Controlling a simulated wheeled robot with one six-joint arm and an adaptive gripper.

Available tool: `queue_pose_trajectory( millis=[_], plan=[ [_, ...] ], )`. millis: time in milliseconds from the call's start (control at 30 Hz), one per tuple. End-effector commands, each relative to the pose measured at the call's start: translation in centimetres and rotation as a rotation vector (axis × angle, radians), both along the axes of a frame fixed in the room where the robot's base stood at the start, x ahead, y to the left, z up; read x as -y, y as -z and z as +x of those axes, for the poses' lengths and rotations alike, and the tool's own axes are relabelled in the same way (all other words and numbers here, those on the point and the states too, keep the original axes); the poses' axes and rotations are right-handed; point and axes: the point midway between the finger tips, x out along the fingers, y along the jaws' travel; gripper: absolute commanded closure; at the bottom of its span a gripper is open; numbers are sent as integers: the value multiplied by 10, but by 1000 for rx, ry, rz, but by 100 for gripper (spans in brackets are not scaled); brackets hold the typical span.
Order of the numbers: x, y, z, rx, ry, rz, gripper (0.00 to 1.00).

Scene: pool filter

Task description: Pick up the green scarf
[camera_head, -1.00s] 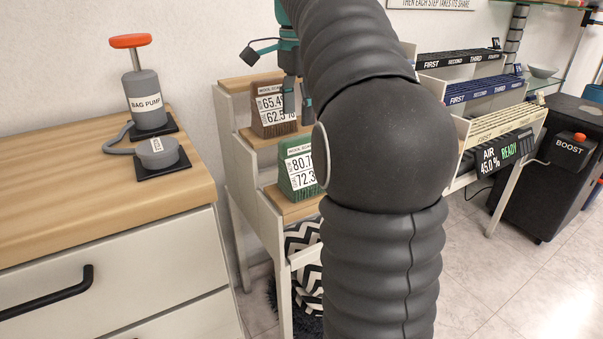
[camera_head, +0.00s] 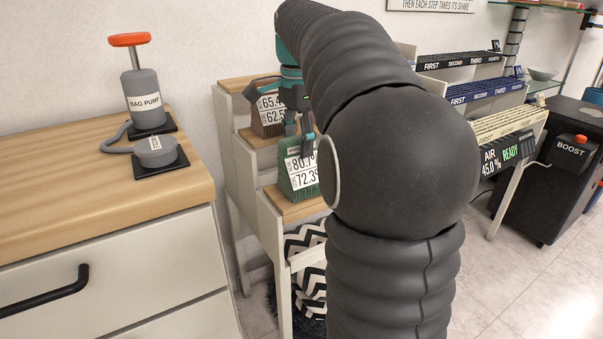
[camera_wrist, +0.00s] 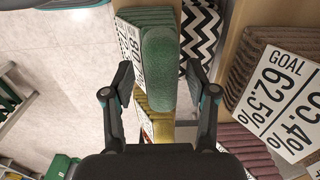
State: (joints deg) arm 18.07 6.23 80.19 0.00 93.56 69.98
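The green scarf (camera_head: 298,168) stands folded on the middle step of the stepped shelf, with a white card reading 80.7 and 72.3 on its front. In the wrist view, the green scarf (camera_wrist: 159,68) lies between the two fingers, with its card at its left side. My gripper (camera_head: 298,128) is above the green scarf in the head view. In the wrist view my gripper (camera_wrist: 160,80) is open, with a finger on each side of the scarf and gaps visible. My arm hides part of the shelf to the right.
A brown scarf (camera_head: 268,118) with a card reading 65.4 and 62.5 stands on the step behind; it also shows close to the right finger in the wrist view (camera_wrist: 250,60). A wooden-topped cabinet (camera_head: 60,200) with a bag pump (camera_head: 146,100) stands at the left.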

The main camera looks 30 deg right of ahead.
Motion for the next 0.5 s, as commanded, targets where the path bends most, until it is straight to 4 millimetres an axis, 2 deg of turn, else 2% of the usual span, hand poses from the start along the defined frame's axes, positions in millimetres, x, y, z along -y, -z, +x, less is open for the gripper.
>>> queue_pose_trajectory(
  millis=[33, 100, 200, 500],
  plan=[
    [0, 0, 0, 0, 0, 0, 62],
    [0, 0, 0, 0, 0, 0, 79],
    [0, 0, 0, -1, 0, 0, 100],
    [0, 0, 0, -2, 0, 0, 100]
  ],
)
